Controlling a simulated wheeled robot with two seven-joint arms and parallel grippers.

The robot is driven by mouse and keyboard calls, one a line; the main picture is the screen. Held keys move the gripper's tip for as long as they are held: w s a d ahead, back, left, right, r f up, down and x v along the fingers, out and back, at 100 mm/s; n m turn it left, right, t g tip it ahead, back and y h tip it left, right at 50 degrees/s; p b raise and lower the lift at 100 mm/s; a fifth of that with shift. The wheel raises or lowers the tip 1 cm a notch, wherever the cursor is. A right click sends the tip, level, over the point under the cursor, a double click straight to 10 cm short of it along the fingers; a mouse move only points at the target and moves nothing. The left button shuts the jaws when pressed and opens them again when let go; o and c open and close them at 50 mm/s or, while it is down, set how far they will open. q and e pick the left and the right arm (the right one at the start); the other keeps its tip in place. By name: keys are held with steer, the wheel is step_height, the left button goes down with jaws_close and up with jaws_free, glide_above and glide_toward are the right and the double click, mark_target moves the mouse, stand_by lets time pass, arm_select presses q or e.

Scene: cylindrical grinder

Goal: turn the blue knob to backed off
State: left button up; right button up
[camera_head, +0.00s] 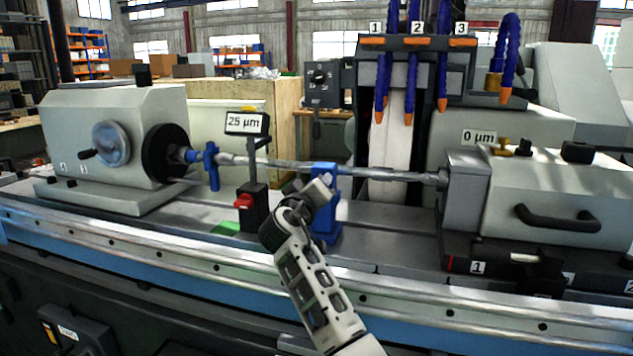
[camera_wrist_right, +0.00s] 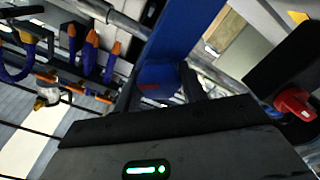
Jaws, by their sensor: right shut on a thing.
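The blue steady rest (camera_head: 327,232) stands upright under the long thin workpiece (camera_head: 385,172). Its blue knob (camera_wrist_right: 160,82) shows in the right wrist view, between my two dark fingers. My right gripper (camera_head: 316,190) reaches up from the front to the steady rest, and it also shows in the right wrist view (camera_wrist_right: 161,92). It is shut on the blue knob. In the head view the gripper mostly hides the knob. A faint red mark shows on the knob, too small to read. My left gripper is not in view.
A black gauge stand with a red knob (camera_head: 243,201) and a "25 µm" display (camera_head: 246,123) stands close left of my right gripper. The grinding wheel (camera_head: 392,140) and blue coolant hoses (camera_head: 412,75) are behind. The tailstock (camera_head: 560,190) is on the right.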

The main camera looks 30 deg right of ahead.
steer(key=n+p, duration=0.2)
steer(key=n, duration=0.1)
steer(key=shift+n, duration=0.4)
steer(key=shift+n+p, duration=0.55)
steer(key=shift+n, duration=0.45)
steer(key=n, duration=0.2)
steer(key=shift+f+n+p, duration=0.1)
steer(key=shift+n+p, duration=0.2)
steer(key=shift+p, duration=0.1)
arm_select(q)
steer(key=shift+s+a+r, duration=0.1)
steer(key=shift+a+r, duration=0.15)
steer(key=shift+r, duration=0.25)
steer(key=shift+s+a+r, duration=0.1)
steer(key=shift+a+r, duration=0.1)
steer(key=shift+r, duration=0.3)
arm_select(e)
steer(key=shift+f+n, duration=0.1)
steer(key=shift+n, duration=1.8)
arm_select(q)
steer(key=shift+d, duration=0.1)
arm_select(e)
steer(key=o, duration=1)
steer(key=shift+a, duration=0.1)
